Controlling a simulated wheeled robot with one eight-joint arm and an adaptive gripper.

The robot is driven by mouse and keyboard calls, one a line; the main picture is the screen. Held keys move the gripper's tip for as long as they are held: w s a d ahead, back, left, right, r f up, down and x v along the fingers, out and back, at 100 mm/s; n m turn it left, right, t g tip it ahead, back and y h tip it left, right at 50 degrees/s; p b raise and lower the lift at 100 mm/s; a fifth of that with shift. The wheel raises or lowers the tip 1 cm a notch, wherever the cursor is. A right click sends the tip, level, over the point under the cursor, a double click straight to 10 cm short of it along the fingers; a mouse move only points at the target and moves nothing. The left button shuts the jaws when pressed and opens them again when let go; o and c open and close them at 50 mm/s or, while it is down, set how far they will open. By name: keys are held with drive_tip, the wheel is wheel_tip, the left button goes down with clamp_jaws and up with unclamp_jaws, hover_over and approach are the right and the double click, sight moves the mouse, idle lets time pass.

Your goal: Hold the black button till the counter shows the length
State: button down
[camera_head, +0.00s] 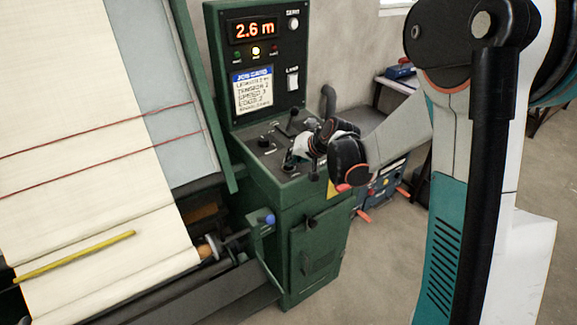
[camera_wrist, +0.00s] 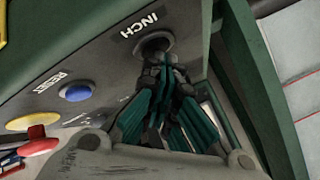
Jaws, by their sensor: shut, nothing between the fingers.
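The black button (camera_wrist: 153,44), marked INCH, is at the top middle of the wrist view on the grey panel. My gripper (camera_wrist: 163,66) is shut and empty, with its fingertips at the button's lower edge and covering part of it. I cannot tell whether the button is pressed down. In the head view my gripper (camera_head: 293,160) is over the machine's control desk and hides the button.
A blue RESET button (camera_wrist: 77,92) and a red button (camera_wrist: 38,145) sit left of my gripper in the wrist view. Levers (camera_head: 264,142) stand on the desk. Cream cloth (camera_head: 85,140) runs down the frame at left. Open floor lies at right.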

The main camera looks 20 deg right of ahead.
idle(0.7)
drive_tip(key=shift+r+p, duration=0.55)
drive_tip(key=shift+r, duration=0.35)
drive_tip(key=shift+r+p, duration=1.65)
drive_tip(key=shift+r, duration=0.85)
drive_tip(key=s+a+r+n+h+b, duration=0.1)
drive_tip(key=s+r, duration=0.3)
drive_tip(key=s, duration=0.5)
drive_tip(key=s+a+r+n+h, duration=0.1)
drive_tip(key=s+r, duration=0.3)
drive_tip(key=s, duration=0.5)
drive_tip(key=s+d+f+n+g+h+b, duration=0.1)
drive_tip(key=s+n, duration=0.1)
drive_tip(key=s, duration=1.4)
drive_tip(key=shift+f+h, duration=0.2)
drive_tip(key=shift+h, duration=0.2)
